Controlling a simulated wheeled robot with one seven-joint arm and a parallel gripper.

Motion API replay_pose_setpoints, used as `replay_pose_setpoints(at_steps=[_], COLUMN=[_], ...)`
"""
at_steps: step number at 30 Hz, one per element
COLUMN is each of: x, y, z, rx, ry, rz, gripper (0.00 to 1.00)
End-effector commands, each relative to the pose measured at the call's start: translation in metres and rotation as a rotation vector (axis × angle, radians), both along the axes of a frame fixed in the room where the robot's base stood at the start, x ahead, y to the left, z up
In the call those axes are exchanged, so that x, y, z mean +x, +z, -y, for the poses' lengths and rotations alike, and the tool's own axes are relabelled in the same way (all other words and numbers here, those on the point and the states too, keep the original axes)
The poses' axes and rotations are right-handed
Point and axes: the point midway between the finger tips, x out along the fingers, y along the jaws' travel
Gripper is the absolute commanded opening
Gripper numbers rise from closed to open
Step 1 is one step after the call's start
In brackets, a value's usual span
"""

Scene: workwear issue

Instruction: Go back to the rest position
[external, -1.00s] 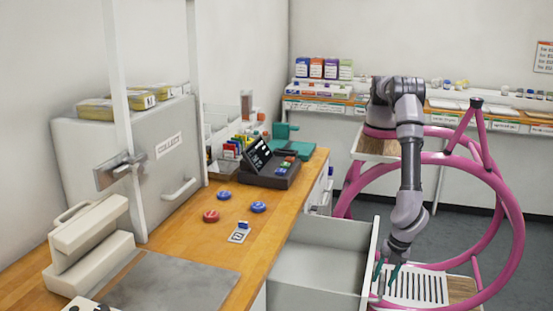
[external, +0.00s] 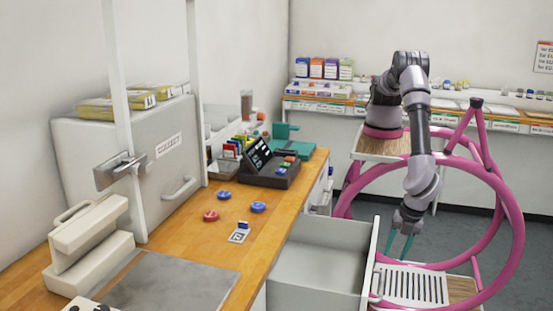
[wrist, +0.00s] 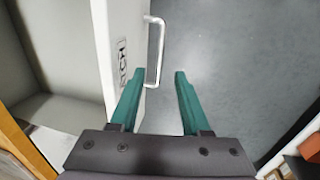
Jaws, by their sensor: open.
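My gripper (external: 399,247) has teal fingers, spread apart with nothing between them. In the external view it hangs pointing down, just right of the open drawer (external: 318,254) and above the white slatted tray on my base. In the wrist view the gripper (wrist: 155,80) also shows open. There the left finger overlaps the drawer's white front panel (wrist: 115,50), beside its metal handle (wrist: 155,50). The right finger is over bare grey floor. I cannot tell whether a finger touches the panel. The drawer is pulled out, and the part of its inside that shows is empty.
The wooden counter (external: 190,254) holds red and blue discs, a small marked card with a blue piece (external: 239,234), and a dark card terminal (external: 268,165). A grey cabinet (external: 130,150) stands at left. Shelves of boxes line the back wall.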

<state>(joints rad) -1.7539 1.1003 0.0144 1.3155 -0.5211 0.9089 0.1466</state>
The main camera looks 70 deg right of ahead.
Motion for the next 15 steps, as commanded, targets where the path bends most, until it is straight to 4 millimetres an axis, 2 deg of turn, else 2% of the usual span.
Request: replay_pose_setpoints(at_steps=[11,15], x=[0.001,0.014], y=[0.001,0.014], z=[-0.001,-0.008], rx=[0.003,0.036], ry=[-0.002,-0.027], rz=[-0.006,-0.065], gripper=[0.47,0.47])
